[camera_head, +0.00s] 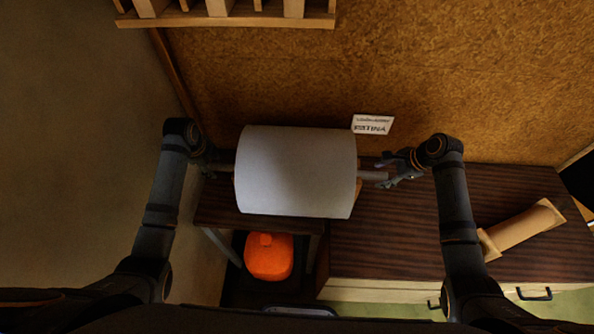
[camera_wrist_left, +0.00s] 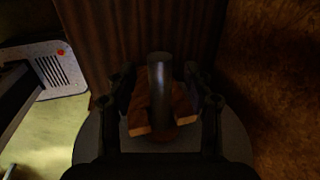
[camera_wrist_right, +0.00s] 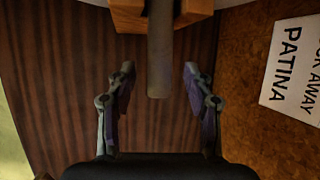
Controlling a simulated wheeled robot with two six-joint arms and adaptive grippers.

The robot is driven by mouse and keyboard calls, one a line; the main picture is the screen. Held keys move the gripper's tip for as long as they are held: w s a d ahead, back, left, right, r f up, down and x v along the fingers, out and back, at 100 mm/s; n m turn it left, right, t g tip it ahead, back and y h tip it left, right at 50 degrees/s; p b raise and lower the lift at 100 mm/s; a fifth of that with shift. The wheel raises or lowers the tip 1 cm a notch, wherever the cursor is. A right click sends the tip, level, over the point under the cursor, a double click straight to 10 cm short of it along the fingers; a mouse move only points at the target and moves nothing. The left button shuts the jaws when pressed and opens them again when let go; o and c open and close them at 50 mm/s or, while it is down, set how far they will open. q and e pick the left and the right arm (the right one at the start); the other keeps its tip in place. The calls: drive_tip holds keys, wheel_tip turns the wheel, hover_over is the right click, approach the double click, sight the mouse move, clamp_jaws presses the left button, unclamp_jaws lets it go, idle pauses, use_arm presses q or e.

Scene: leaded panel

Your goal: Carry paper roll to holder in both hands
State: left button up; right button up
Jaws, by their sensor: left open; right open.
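The white paper roll (camera_head: 296,170) lies level across the middle of the head view, with a grey rod through it. The rod's right end (camera_head: 373,176) sticks out toward my right gripper (camera_head: 388,168). My left gripper (camera_head: 214,163) is at the other end. In the left wrist view the rod (camera_wrist_left: 160,88) stands between the open fingers, above a notched wooden block (camera_wrist_left: 140,115). In the right wrist view the rod (camera_wrist_right: 160,55) ends between the open fingertips, with a wooden block (camera_wrist_right: 128,14) beside it. Neither gripper visibly clamps the rod.
A dark wooden bench top (camera_head: 390,235) extends right, carrying a brown paper-like roll (camera_head: 521,228). An orange container (camera_head: 269,257) sits below the paper roll. A sign reading PATINA (camera_head: 372,124) is on the corkboard wall (camera_head: 420,60). A wooden rack (camera_head: 230,20) is above.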

use_arm(q)
drive_tip(key=shift+x, duration=1.3)
use_arm(e)
drive_tip(key=shift+x, duration=1.3)
use_arm(q)
drive_tip(key=shift+c, duration=0.4)
use_arm(e)
drive_tip(key=shift+c, duration=0.4)
use_arm(q)
drive_tip(key=shift+c, duration=1.2)
use_arm(e)
drive_tip(key=shift+c, duration=1.2)
use_arm(q)
clamp_jaws()
use_arm(e)
clamp_jaws()
use_arm(q)
drive_tip(key=shift+w+r, duration=0.2)
drive_tip(key=shift+r, duration=0.15)
use_arm(e)
drive_tip(key=shift+w+r, duration=0.2)
drive_tip(key=shift+r, duration=0.1)
